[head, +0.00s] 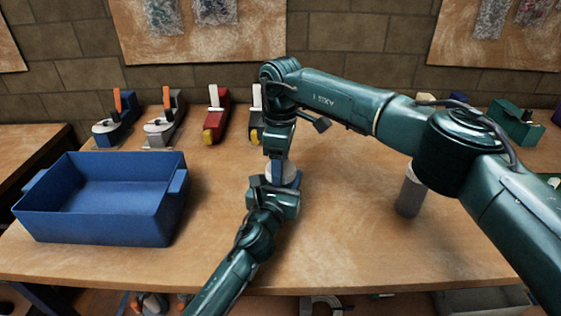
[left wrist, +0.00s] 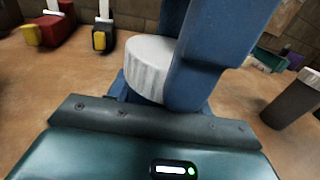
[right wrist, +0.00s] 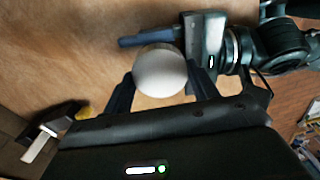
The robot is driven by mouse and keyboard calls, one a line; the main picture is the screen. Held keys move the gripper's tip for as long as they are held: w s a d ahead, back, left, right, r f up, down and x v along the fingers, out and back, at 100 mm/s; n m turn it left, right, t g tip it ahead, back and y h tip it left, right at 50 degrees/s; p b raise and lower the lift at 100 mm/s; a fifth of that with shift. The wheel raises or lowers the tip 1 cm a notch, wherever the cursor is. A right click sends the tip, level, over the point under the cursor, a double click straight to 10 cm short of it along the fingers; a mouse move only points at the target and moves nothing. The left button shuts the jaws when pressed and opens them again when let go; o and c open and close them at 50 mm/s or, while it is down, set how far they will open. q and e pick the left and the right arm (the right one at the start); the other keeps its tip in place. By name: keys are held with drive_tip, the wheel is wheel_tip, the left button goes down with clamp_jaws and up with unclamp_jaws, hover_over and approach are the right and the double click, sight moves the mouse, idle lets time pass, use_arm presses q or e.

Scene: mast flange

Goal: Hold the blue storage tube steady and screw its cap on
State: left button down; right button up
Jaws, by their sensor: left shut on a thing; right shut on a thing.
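The white ribbed cap (left wrist: 147,68) sits between the blue fingers of my right gripper (head: 281,168), which reaches down from above and is shut on it. The cap's round top shows between the same fingers in the right wrist view (right wrist: 160,72). My left gripper (head: 279,184) comes in from the front, just below the cap, and is shut on the blue storage tube. The tube is almost wholly hidden by the fingers, so I cannot tell how the cap's lower edge meets it.
A blue bin (head: 165,215) stands on the left of the wooden table (head: 340,250). Several clamp-like tools, one red (head: 217,115), line the back. A grey cylinder (head: 409,196) stands upright at right under my right arm. A green box (head: 515,122) is at back right. The front right is clear.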

drive_tip(key=m, duration=0.2)
drive_tip(key=shift+m, duration=0.4)
drive_tip(key=o, duration=0.9)
drive_tip(key=shift+o, duration=0.2)
drive_tip(key=shift+r, duration=0.15)
wheel_tip(320, 180, up, 4)
drive_tip(key=shift+r, duration=0.15)
drive_tip(key=shift+c, duration=0.4)
